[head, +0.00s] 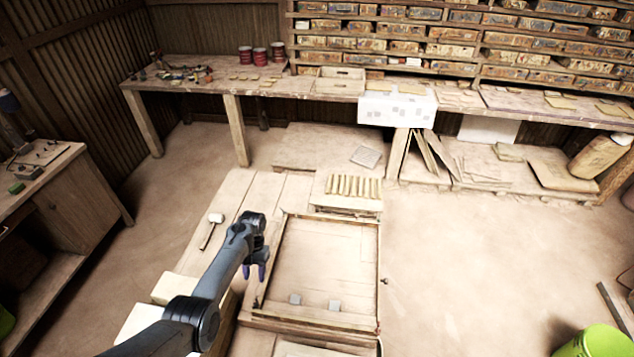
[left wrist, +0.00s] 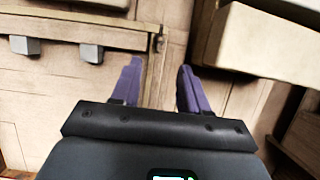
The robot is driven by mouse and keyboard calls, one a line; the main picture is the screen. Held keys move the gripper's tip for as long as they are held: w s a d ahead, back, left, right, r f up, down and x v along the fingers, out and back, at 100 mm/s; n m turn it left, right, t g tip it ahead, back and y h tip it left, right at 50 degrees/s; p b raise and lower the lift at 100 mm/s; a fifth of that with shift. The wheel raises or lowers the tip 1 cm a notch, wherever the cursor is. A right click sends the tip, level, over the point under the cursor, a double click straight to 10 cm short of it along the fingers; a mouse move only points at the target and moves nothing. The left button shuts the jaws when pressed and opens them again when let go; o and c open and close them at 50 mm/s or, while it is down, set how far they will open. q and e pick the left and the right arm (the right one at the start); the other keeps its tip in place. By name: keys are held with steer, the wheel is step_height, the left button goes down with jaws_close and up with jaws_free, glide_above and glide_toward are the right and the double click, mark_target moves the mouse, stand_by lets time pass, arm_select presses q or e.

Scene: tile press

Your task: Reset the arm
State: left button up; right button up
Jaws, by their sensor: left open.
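My left arm comes in from the bottom left of the head view. Its gripper (head: 254,271) hangs over the left edge of a wooden frame (head: 378,262) on the low wooden table. In the left wrist view the two purple fingers of my left gripper (left wrist: 158,88) stand apart with nothing between them. Wooden boards and the frame's edge show beyond and below them. Two small grey blocks (head: 295,299) sit inside the frame near its front edge; they also show in the left wrist view (left wrist: 91,53). My right gripper does not show.
A white-headed mallet (head: 215,219) lies on the table left of my arm. A rack of wooden sticks (head: 353,187) stands behind the frame. Pale blocks (head: 176,287) stand beside my arm. A green bucket (head: 598,342) is at the bottom right. The floor right of the table is mostly clear.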

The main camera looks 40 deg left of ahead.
arm_select(q)
steer(key=shift+s+a, duration=0.1)
steer(key=s+d+r+m+t, duration=0.2)
steer(key=s+d+r, duration=0.3)
steer(key=d, duration=0.4)
steer(key=s+d+r+m+t+y+p, duration=0.1)
steer(key=s+d+r+m+t, duration=0.2)
steer(key=s+d+r, duration=0.3)
steer(key=s+d+r+m+t+p, duration=0.1)
steer(key=s+d+r, duration=0.5)
steer(key=d, duration=0.7)
steer(key=shift+r+m+t+y, duration=0.4)
steer(key=shift+r+m+t, duration=0.1)
steer(key=shift+m+t, duration=0.25)
